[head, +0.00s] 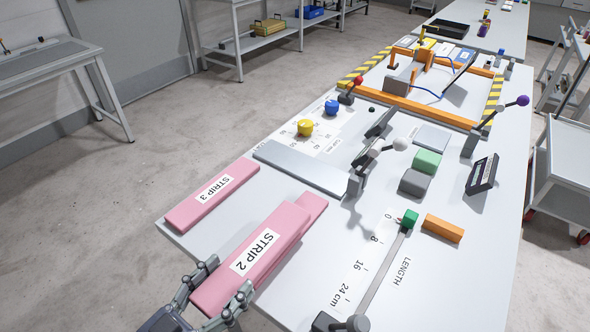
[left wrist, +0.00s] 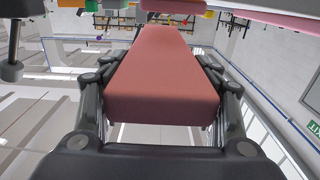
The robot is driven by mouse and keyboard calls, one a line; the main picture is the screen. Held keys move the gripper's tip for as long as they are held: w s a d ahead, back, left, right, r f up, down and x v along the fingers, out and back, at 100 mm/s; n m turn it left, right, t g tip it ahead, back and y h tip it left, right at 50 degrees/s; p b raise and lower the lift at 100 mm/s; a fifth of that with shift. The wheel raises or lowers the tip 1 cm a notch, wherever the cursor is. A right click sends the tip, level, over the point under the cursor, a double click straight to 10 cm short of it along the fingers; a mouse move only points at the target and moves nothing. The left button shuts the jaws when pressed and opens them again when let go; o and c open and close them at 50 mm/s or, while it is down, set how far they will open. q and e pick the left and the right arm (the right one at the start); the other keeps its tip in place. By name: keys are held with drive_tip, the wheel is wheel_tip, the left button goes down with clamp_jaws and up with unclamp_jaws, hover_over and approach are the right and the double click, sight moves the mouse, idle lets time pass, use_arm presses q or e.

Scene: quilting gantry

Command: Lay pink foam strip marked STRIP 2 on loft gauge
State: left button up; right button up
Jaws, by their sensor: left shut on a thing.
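The pink foam strip marked STRIP 2 (head: 235,280) is at the near left of the table, label up. My left gripper (head: 227,279) is shut on its near end, one finger along each side. The strip also fills the middle of the left wrist view (left wrist: 165,85), between the fingers. Part of another pink piece (head: 314,204) shows at its far end; I cannot tell whether they touch. A long grey plate (head: 300,167), which looks like the loft gauge, lies beyond, with a hinged lever at its right end. My right gripper is not in view.
A pink strip marked STRIP 3 (head: 212,194) lies to the left. A LENGTH scale with a green slider (head: 410,219) and an orange block (head: 443,228) are to the right. Yellow (head: 305,127) and blue knobs stand behind the grey plate. An orange frame (head: 418,106) is farther back.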

sight(211, 278)
use_arm(q)
drive_tip(key=shift+r, duration=0.1)
drive_tip(key=shift+w+a+r+n+t+y, duration=0.25)
drive_tip(key=shift+n+t+y, duration=0.15)
drive_tip(key=shift+y, duration=0.1)
drive_tip(key=shift+w+a+r+n+t+y, duration=0.1)
drive_tip(key=shift+r+n+t+y, duration=0.15)
drive_tip(key=shift+n+y, duration=0.2)
drive_tip(key=y, duration=0.1)
drive_tip(key=a+n+t+y, duration=0.1)
drive_tip(key=n+y, duration=0.1)
drive_tip(key=shift+w+a+r+t, duration=0.25)
drive_tip(key=shift+a+r, duration=0.05)
drive_tip(key=shift+a, duration=0.05)
drive_tip(key=shift+s+a+f+n+t+y, duration=0.15)
drive_tip(key=shift+a+n+t+y, duration=0.1)
drive_tip(key=shift+a+n+y, duration=1)
drive_tip(key=shift+a+f+n+t+y, duration=0.1)
drive_tip(key=shift+a+n+t+y, duration=0.15)
drive_tip(key=shift+a+n+y, duration=0.95)
drive_tip(key=shift+a+m+y, duration=0.2)
drive_tip(key=shift+m+y, duration=0.3)
drive_tip(key=shift+y, duration=0.1)
